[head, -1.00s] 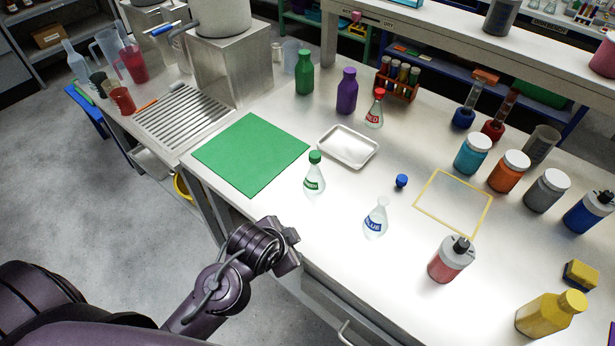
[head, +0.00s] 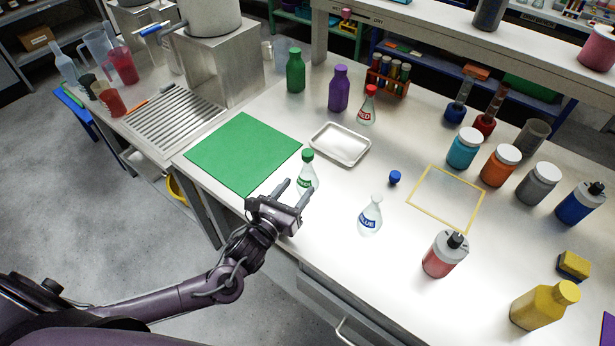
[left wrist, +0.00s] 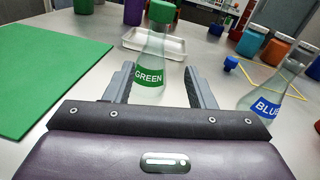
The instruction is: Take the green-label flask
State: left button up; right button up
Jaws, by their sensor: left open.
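The green-label flask (head: 306,172) is a clear conical flask with a green cap and a green band, upright on the white bench. It also shows in the left wrist view (left wrist: 150,60), where its band reads GREEN. My left gripper (head: 293,188) is open and points at the flask from the near side. In the left wrist view its two fingers (left wrist: 158,82) are spread, with the flask just beyond and between them, nearer the left finger. Nothing is held. My right gripper is not in view.
The blue-label flask (head: 370,215) stands right of my left gripper. A green mat (head: 243,152) lies to the left, a metal tray (head: 340,144) behind. A blue cap (head: 395,177) and a yellow frame (head: 412,200) lie to the right. A red-label flask (head: 367,106) stands farther back.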

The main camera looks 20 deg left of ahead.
aim_at(305, 169)
pick_arm(q)
jog(key=shift+a+r+m, duration=0.1)
jog(key=shift+a+m, duration=0.1)
jog(key=shift+m, duration=0.4)
jog(key=shift+w+r, duration=0.1)
jog(key=shift+w, duration=0.2)
jog(key=x, duration=0.2)
jog(key=p+x, duration=0.1)
jog(key=x, duration=0.1)
jog(key=r+x, duration=0.1)
jog(key=x, duration=0.1)
jog(key=shift+w+a+p, duration=0.2)
jog(key=shift+w+p, duration=0.05)
jog(key=shift+p, duration=0.1)
jog(key=shift+w+d+f, duration=0.15)
jog(key=shift+w, duration=0.35)
jog(key=c, duration=0.9)
jog(key=shift+c, duration=0.6)
